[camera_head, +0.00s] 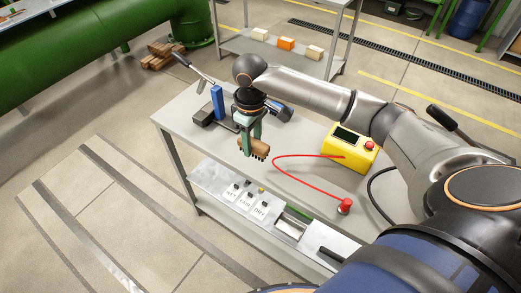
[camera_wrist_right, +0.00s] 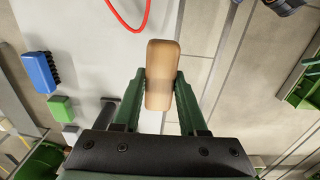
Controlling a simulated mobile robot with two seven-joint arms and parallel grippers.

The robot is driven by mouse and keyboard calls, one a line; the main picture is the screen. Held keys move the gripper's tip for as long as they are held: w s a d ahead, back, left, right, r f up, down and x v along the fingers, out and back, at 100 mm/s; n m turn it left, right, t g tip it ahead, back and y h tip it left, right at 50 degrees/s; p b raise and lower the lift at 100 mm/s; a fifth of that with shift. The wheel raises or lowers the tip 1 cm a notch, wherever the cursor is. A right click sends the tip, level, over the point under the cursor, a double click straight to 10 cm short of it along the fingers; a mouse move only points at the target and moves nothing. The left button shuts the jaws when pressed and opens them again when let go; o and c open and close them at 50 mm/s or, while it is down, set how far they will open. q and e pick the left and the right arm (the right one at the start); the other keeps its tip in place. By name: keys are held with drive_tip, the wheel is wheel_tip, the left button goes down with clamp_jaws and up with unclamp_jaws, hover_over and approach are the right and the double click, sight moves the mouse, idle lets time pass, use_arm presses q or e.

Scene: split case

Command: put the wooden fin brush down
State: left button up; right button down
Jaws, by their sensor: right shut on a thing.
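The wooden fin brush (camera_head: 254,147) is a light brown block with dark bristles showing at its lower right in the head view. My right gripper (camera_head: 250,136) points down and is shut on it, with the green fingers at its two sides. In the right wrist view the brush (camera_wrist_right: 162,60) stands out between the fingertips of my right gripper (camera_wrist_right: 160,88), its bristles hidden. The brush is seen against the front part of the grey workbench (camera_head: 182,108); its height above the top is hard to tell. My left gripper is not in view.
A blue upright piece (camera_head: 217,103) on a dark base stands at the bench's left, with a dark tool (camera_head: 280,109) near the gripper. A yellow box (camera_head: 349,150) and a red cable (camera_head: 296,157) lie right. Bare top shows inside the cable loop.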

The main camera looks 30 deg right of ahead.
sight(259, 145)
drive_tip(key=d+f, duration=0.1)
drive_tip(key=w+d+f, duration=0.1)
drive_tip(key=f, duration=0.1)
drive_tip(key=w+d+f, duration=0.1)
drive_tip(key=f, duration=0.1)
drive_tip(key=shift+d, duration=0.2)
drive_tip(key=f, duration=0.2)
drive_tip(key=f+p, duration=0.1)
drive_tip(key=shift+w+d, duration=0.1)
drive_tip(key=shift+d, duration=0.15)
drive_tip(key=shift+f, duration=0.2)
drive_tip(key=shift+c, duration=2.2)
unclamp_jaws()
drive_tip(key=shift+f, duration=0.1)
